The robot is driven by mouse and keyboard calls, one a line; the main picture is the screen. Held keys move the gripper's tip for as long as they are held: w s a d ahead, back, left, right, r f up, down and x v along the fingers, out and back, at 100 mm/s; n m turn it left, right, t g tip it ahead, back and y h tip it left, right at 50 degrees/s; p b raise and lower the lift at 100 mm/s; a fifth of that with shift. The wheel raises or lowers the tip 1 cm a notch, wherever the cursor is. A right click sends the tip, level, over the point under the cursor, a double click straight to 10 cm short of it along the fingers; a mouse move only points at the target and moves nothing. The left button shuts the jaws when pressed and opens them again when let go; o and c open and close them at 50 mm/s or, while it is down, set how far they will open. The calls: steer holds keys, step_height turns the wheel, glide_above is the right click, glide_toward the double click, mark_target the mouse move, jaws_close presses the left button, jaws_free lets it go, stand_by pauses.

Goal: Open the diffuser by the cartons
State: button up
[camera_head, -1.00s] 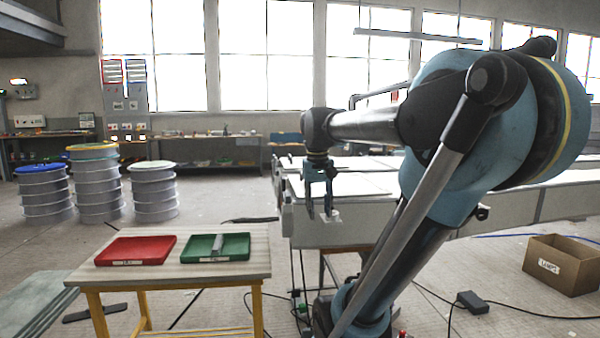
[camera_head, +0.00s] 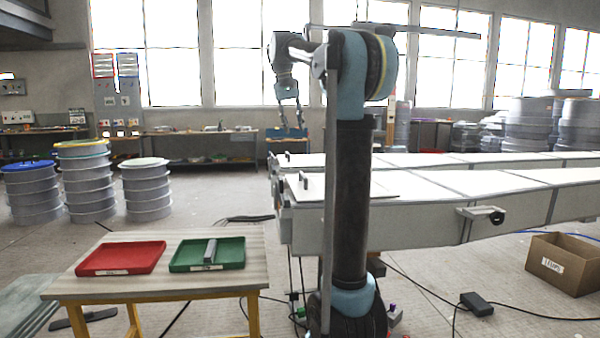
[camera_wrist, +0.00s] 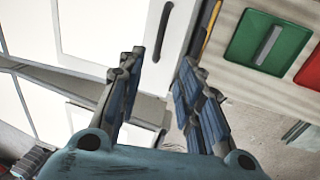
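Two long white moulds lie side by side, a near one (camera_head: 400,225) and a far one (camera_head: 345,160). I cannot tell which is the diffuser. The near one has a flat lid panel (camera_head: 345,187) with a small dark upright handle (camera_head: 304,182), and the panel lies level on top. My gripper (camera_head: 290,112) is raised above the left ends of the moulds, pointing down. In the wrist view its fingers (camera_wrist: 160,72) are apart with nothing between them.
An open cardboard carton (camera_head: 562,264) stands on the floor at right. A wooden table (camera_head: 150,284) at front left bears a red tray (camera_head: 120,258) and a green tray (camera_head: 178,262) holding a grey bar. Drums (camera_head: 88,185) stand at left. Cables cross the floor.

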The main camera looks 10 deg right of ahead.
mark_target(303, 174)
steer(key=d+f, duration=0.1)
steer(key=f, duration=0.4)
steer(key=d+f, duration=0.1)
steer(key=f, duration=0.5)
steer(key=d+f, duration=0.1)
steer(key=f, duration=0.5)
steer(key=shift+d, duration=0.1)
jaws_close()
